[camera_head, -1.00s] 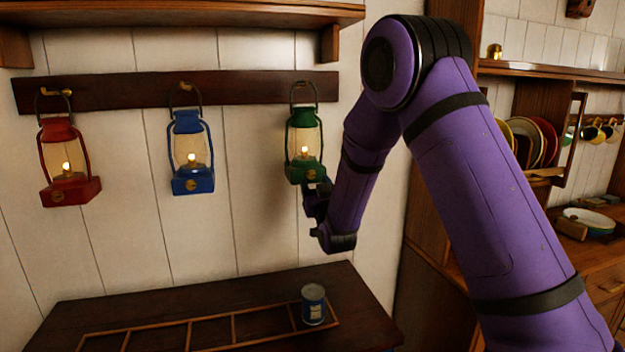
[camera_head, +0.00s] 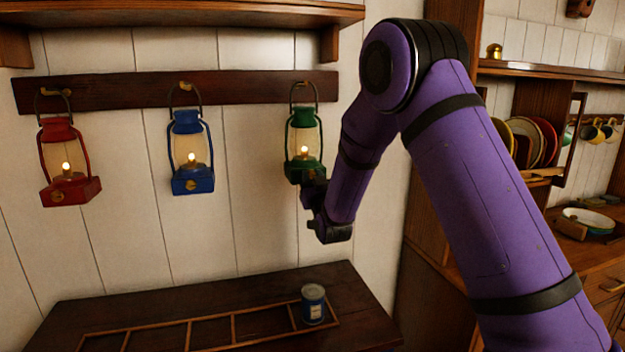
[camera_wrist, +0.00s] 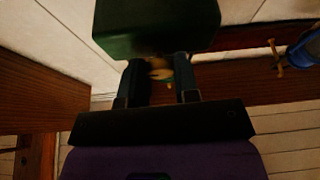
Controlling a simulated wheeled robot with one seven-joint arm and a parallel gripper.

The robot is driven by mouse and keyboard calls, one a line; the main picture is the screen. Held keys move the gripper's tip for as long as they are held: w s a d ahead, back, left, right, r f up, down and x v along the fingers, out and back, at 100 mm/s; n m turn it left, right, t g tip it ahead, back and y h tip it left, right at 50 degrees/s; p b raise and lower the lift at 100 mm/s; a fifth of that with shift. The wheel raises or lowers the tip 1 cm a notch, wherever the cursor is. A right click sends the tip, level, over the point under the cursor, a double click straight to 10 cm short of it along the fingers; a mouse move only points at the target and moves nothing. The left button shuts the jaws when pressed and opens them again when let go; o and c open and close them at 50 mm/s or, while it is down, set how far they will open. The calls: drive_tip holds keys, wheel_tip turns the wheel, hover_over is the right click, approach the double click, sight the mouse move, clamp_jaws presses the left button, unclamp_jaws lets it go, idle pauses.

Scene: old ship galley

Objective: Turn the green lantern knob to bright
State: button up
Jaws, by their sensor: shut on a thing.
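The green lantern (camera_head: 303,140) hangs from a hook on the dark wall rail, its flame lit. My gripper (camera_head: 314,184) is at the lower front of its base, and my arm comes in from the right. In the wrist view the green lantern base (camera_wrist: 155,28) fills the top middle. The brass knob (camera_wrist: 160,70) shows between the two fingers of my gripper (camera_wrist: 160,76), which are shut on it. The fingers hide part of the knob, and its exact turn cannot be read. In the head view my gripper hides the knob.
A blue lantern (camera_head: 190,150) and a red lantern (camera_head: 66,160) hang to the left on the same rail (camera_head: 235,89), both lit. A dish shelf stands right.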

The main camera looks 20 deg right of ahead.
drive_tip(key=shift+m, duration=0.4)
